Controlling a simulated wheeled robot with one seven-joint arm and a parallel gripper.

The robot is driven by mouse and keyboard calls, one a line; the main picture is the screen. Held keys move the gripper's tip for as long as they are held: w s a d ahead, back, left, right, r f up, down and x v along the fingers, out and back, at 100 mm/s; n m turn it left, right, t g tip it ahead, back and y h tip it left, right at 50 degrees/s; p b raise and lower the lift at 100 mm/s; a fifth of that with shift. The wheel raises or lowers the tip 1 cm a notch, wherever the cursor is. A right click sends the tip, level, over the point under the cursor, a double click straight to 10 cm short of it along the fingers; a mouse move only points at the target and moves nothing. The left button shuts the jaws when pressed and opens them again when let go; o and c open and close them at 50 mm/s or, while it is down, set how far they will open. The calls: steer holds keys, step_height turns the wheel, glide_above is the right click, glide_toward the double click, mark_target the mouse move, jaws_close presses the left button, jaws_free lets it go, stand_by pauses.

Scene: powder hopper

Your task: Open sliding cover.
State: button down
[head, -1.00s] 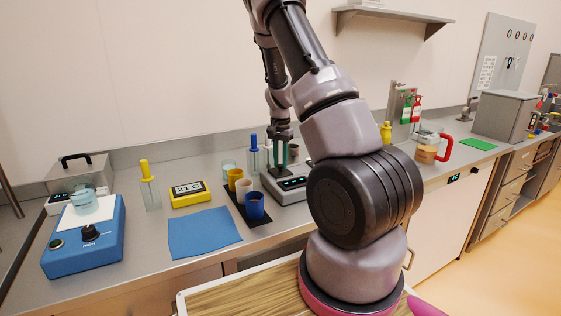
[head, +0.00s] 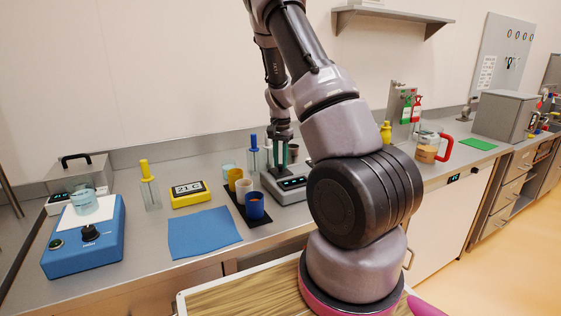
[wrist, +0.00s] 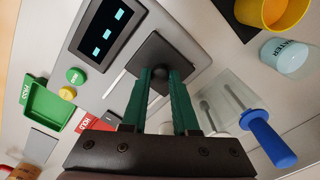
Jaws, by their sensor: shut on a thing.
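In the wrist view, a dark square plate (wrist: 172,55) with a round black knob lies on a grey device (wrist: 205,50) with a lit display. The plate looks like the sliding cover, but I cannot be sure. My gripper (wrist: 161,76) has its two green fingers shut on the black knob, from above. A thin pale line shows on the device beside the plate. In the head view, my gripper (head: 281,168) is down at the grey device (head: 290,191) on the bench.
A blue-handled tool in a clear holder (wrist: 228,95) stands close to my gripper. A yellow cup (wrist: 262,12) and a water beaker (wrist: 288,55) are near. A green tray (wrist: 48,105) lies on the other side. A blue cloth (head: 204,232) lies on the bench.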

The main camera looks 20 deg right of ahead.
steer(key=d, duration=0.7)
steer(key=shift+w, duration=0.2)
steer(key=c, duration=0.7)
jaws_free()
step_height(320, 180, up, 11)
steer(key=shift+f, duration=0.1)
